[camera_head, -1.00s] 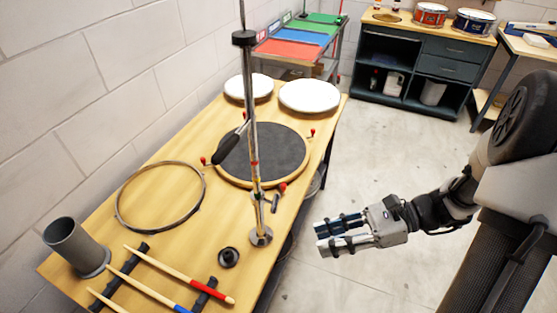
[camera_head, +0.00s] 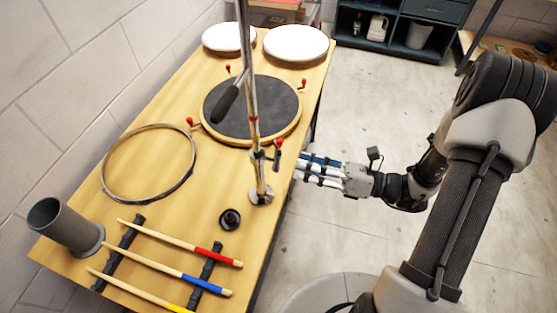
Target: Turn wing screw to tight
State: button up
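The upright chrome stand (camera_head: 252,115) rises from a round base near the right edge of the wooden bench. A small dark wing screw (camera_head: 277,160) sticks out from the right of its pole, low down, below a red knob (camera_head: 279,141). My gripper (camera_head: 301,168) is level with the wing screw, just to its right at the bench edge. Its two fingers point left at the screw with a gap between them, and they look open and empty. A small space shows between fingertips and screw; whether they touch it is not clear.
A dark round pad (camera_head: 252,108) lies behind the pole, with a dark-gripped boom (camera_head: 226,104) over it. White drumheads (camera_head: 295,44), a hoop (camera_head: 150,165), a grey cup (camera_head: 62,226), a black knob (camera_head: 230,219) and drumsticks (camera_head: 180,240) are on the bench. Open floor (camera_head: 370,90) lies right.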

aim_at(279, 162)
jog(key=b+x, duration=0.1)
jog(key=x, duration=0.6)
jog(key=shift+w+a, duration=0.15)
jog(key=shift+a, duration=0.2)
jog(key=shift+c, duration=0.3)
grip_shut()
